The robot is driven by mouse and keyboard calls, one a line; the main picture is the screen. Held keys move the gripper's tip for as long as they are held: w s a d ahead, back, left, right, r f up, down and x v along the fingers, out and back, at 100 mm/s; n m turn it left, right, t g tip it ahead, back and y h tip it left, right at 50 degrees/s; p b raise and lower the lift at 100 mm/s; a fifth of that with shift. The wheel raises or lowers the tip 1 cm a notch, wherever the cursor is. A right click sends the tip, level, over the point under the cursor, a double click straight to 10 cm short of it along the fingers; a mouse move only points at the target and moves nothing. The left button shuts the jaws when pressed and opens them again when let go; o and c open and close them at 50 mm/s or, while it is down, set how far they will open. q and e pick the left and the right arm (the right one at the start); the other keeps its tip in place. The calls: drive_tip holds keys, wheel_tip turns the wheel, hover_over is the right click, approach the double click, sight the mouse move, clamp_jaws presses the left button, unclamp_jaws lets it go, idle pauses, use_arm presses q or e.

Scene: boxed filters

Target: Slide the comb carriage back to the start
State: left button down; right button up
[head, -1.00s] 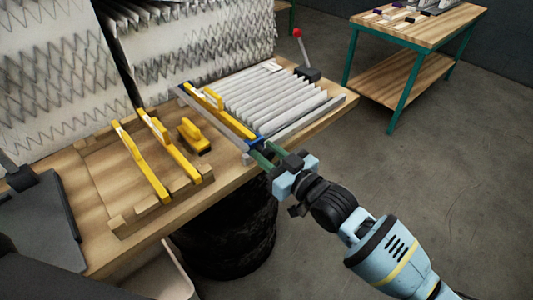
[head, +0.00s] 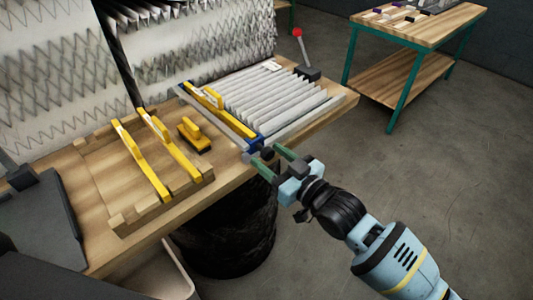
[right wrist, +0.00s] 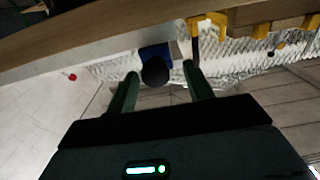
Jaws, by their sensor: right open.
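The comb carriage (head: 256,141) is a blue bar carrying a yellow comb (head: 206,98). It lies across the left end of the pleated filter bed (head: 275,98), at the near edge of the wooden bench. A dark round knob (head: 267,152) sits at its near end. My right gripper (head: 272,159) is open, with its green fingers on either side of the knob. In the right wrist view the knob (right wrist: 155,72) shows between the spread fingers, with a gap on both sides, and the blue end (right wrist: 154,52) behind it. My left gripper is not in view.
Left of the carriage are a short yellow brush-like tool (head: 194,134) and two long yellow combs (head: 140,158) on a wooden frame. A red-knobbed lever (head: 304,60) stands at the bed's far right. A black drum (head: 230,235) is under the bench.

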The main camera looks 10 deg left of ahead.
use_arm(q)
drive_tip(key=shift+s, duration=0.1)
use_arm(e)
drive_tip(key=v, duration=0.6)
drive_tip(key=shift+a, duration=0.1)
drive_tip(key=s+d+f+m+t+h+p, duration=0.1)
drive_tip(key=s+d+f+m+h, duration=0.4)
drive_tip(key=f, duration=0.4)
drive_tip(key=s+d+f+m+h+p, duration=0.1)
drive_tip(key=s+d+f+m+h, duration=0.15)
drive_tip(key=s+d+f, duration=0.5)
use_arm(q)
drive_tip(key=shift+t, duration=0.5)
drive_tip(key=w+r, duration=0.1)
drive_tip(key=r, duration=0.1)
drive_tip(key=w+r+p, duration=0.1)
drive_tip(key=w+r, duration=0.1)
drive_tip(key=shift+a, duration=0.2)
use_arm(e)
drive_tip(key=s+d+f+g+h, duration=0.1)
drive_tip(key=s+d+f, duration=0.2)
drive_tip(key=s, duration=0.3)
drive_tip(key=s+d+f+m+g+h, duration=0.1)
drive_tip(key=s+d+f+h, duration=0.1)
drive_tip(key=s+d+f, duration=0.1)
drive_tip(key=s+d+f+h, duration=0.2)
drive_tip(key=s+d+f, duration=0.2)
drive_tip(key=s, duration=0.4)
drive_tip(key=shift+s+d+g, duration=0.4)
drive_tip(key=shift+d, duration=0.35)
